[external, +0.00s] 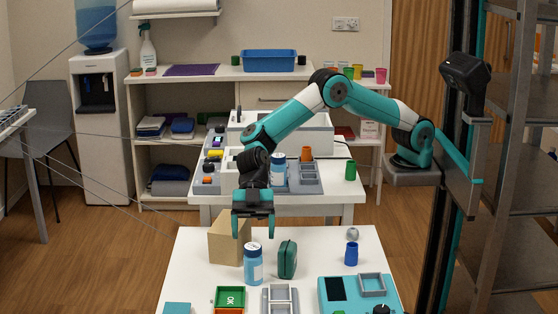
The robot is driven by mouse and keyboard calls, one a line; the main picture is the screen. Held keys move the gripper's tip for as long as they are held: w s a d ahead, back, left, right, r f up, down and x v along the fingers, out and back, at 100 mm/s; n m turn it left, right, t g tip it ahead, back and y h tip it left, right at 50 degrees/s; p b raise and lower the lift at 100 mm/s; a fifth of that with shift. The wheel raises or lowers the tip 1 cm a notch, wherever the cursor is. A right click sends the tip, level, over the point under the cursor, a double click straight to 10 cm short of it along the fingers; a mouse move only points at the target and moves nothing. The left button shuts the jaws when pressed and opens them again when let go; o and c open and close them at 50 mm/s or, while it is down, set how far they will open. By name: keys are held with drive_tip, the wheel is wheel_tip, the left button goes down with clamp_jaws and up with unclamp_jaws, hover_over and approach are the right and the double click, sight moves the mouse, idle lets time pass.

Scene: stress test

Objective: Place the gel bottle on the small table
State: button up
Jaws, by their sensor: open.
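My gripper (253,230) is open, with its fingers pointing down over the near white table (200,282). A blue bottle (253,264) with a white label and blue cap stands upright on this table, just below the fingers in the picture. The gap between fingers and cap is hard to judge. A similar blue bottle with a white label (278,170) stands on the table behind (331,212), beside a grey tray. I cannot tell which bottle is the gel bottle, nor which table is the small one.
Close to the near bottle are a tan block (224,243) and a green case (288,260). A blue cup (351,254), a teal device (335,290), a green box (229,299) and a grey rack (280,299) also stand there.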

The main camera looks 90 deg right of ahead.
sight(252, 245)
drive_tip(key=p+x, duration=0.1)
drive_tip(key=x, duration=0.5)
drive_tip(key=shift+a+f, duration=0.15)
drive_tip(key=shift+c, duration=0.4)
drive_tip(key=c, duration=1.1)
drive_tip(key=shift+o, duration=0.2)
wheel_tip(252, 245, up, 20)
drive_tip(key=s+a+f+m+t+h+p, duration=0.1)
drive_tip(key=s+a+m+t+p, duration=0.15)
drive_tip(key=s, duration=0.25)
drive_tip(key=s+a+m+t+h+p, duration=0.1)
drive_tip(key=s+a+m+t+p, duration=0.1)
drive_tip(key=s+m+t, duration=0.15)
drive_tip(key=s+d+f+m+t+h+p, duration=0.1)
drive_tip(key=s+d+m, duration=0.3)
drive_tip(key=s+d, duration=0.4)
drive_tip(key=shift+d+f+t+h, duration=0.2)
drive_tip(key=shift+d+t+h, duration=0.3)
drive_tip(key=shift+d, duration=0.55)
